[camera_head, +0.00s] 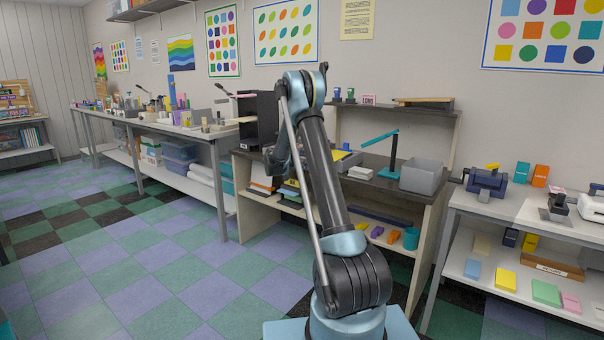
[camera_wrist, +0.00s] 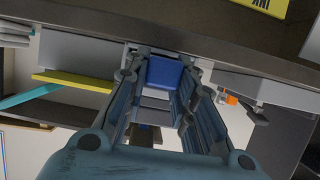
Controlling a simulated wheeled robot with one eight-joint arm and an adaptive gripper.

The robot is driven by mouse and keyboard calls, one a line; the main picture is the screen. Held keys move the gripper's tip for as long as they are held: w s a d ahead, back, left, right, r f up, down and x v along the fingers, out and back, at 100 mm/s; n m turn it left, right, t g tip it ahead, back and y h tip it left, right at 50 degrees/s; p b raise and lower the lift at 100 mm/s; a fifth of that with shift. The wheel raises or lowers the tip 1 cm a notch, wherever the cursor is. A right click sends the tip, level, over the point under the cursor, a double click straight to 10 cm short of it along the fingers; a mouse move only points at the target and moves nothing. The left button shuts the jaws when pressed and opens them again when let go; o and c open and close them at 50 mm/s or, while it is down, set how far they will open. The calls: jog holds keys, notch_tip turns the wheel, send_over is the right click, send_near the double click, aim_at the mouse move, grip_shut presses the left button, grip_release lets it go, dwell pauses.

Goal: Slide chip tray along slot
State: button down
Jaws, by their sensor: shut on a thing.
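In the wrist view, my gripper (camera_wrist: 165,76) is shut on a small blue part (camera_wrist: 164,71), held between its two fingers. It appears to be the chip tray, though only its blue face shows. Grey metal lies around and behind it, close to a dark edge across the top of the view. The slot itself cannot be made out. In the head view, my arm reaches over the wooden workbench, and its links hide the fingertips and the tray.
A tall black unit (camera_head: 266,112) stands left of my arm. To the right on the bench are a teal-armed stand (camera_head: 393,150) and a grey bin (camera_head: 421,176). A side table (camera_head: 520,214) holds a dark blue device (camera_head: 487,182). The tiled floor at left is clear.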

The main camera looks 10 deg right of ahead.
jog(key=shift+w+f, duration=0.1)
dwell(0.3)
jog(key=c, duration=1.2)
grip_release()
jog(key=shift+c, duration=0.2)
jog(key=o, duration=0.3)
